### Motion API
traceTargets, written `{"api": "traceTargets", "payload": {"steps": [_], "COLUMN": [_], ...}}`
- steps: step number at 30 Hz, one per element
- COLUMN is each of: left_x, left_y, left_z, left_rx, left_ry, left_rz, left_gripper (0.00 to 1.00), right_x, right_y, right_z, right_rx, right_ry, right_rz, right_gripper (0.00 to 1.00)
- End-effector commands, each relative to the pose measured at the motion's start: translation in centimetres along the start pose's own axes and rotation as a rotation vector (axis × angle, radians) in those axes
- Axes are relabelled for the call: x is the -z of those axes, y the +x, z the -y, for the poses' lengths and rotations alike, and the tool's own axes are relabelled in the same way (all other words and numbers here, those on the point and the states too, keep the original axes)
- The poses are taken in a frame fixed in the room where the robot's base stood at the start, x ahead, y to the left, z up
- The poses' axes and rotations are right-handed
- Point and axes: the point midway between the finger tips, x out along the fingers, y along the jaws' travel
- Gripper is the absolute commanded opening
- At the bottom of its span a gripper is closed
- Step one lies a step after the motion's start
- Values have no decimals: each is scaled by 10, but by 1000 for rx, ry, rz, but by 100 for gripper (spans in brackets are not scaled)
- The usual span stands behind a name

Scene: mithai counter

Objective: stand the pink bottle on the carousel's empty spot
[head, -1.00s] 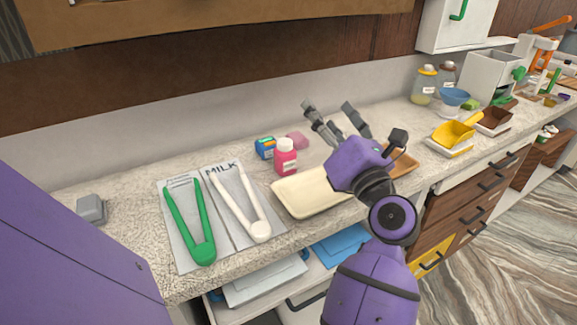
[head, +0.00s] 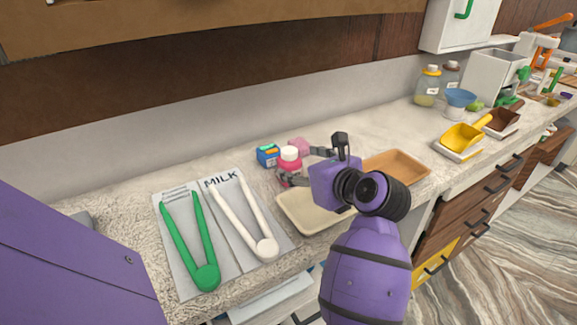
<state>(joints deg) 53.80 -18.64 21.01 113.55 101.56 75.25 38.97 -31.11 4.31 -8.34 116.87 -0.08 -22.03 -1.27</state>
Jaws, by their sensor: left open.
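The pink bottle (head: 291,165) with a white cap stands upright on the counter, left of the picture's middle. My left gripper (head: 288,180) is at the bottle, its fingers pointing left and low beside the bottle's body. The jaws are open; the bottle's lower part is partly hidden by the fingers, and I cannot tell whether they touch it. I see no carousel that I can make out in this view. My right gripper is not in view.
A blue box (head: 268,156) and a pink lump (head: 299,146) lie close to the bottle. A cream tray (head: 304,217) is in front, partly under my gripper, and a brown tray (head: 400,165) is to the right. Green tongs (head: 186,235) and white tongs (head: 243,220) lie at left.

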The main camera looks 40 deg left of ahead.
Motion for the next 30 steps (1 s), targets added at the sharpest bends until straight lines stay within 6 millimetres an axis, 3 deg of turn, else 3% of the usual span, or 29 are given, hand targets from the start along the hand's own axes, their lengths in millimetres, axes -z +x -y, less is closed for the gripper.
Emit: {"api": "traceTargets", "payload": {"steps": [10,20,30], "left_x": [6,8,8], "left_y": [44,51,51], "left_z": [3,3,3], "left_rx": [-2,0,0], "left_ry": [1,0,0], "left_rz": [3,0,1], "left_gripper": [64,63,18], "right_x": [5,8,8], "right_y": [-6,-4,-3], "right_z": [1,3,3], "right_rx": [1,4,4], "right_ry": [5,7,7], "right_rz": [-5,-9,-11], "right_gripper": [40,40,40]}}
